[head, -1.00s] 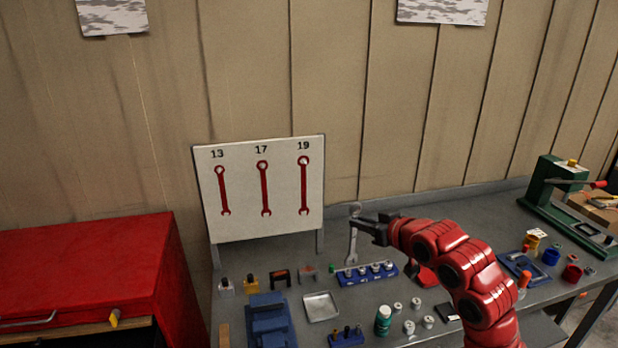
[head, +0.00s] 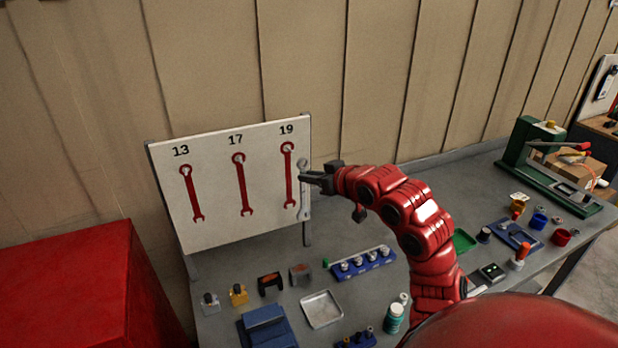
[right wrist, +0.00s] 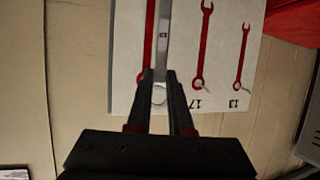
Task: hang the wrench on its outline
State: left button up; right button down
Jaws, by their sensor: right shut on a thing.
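A silver wrench (head: 303,196) hangs upright from my right gripper (head: 303,176), which is shut on it near its top end. The wrench is at the right edge of the white board (head: 215,210), just right of the red outline under 19 (head: 289,180). The board also has red outlines under 13 (head: 192,195) and 17 (head: 243,188). In the right wrist view the wrench (right wrist: 163,45) lies between the fingers of my gripper (right wrist: 160,85), beside a red outline partly hidden by a finger. I cannot tell whether the wrench touches the board. My left gripper is not in view.
The bench below holds a blue socket rail (head: 362,264), a metal tray (head: 321,309), a green bottle (head: 393,318) and a blue vise-like block (head: 267,330). A red cabinet (head: 75,290) stands at the left. A green press (head: 520,142) stands at the right.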

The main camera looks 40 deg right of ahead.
jog(key=w, duration=0.2)
jog(key=w+d+f+b, duration=0.1)
jog(key=w, duration=0.2)
jog(key=w+b, duration=0.1)
jog(key=w, duration=0.2)
jog(key=shift+w+d+f, duration=0.2)
jog(key=shift+d, duration=0.2)
jog(key=shift+w+d+r+b, duration=0.1)
jog(key=shift+w+r+b, duration=0.05)
jog(key=shift+b, duration=0.35)
dwell(0.5)
jog(key=c, duration=0.7)
grip_release()
jog(key=shift+c, duration=0.2)
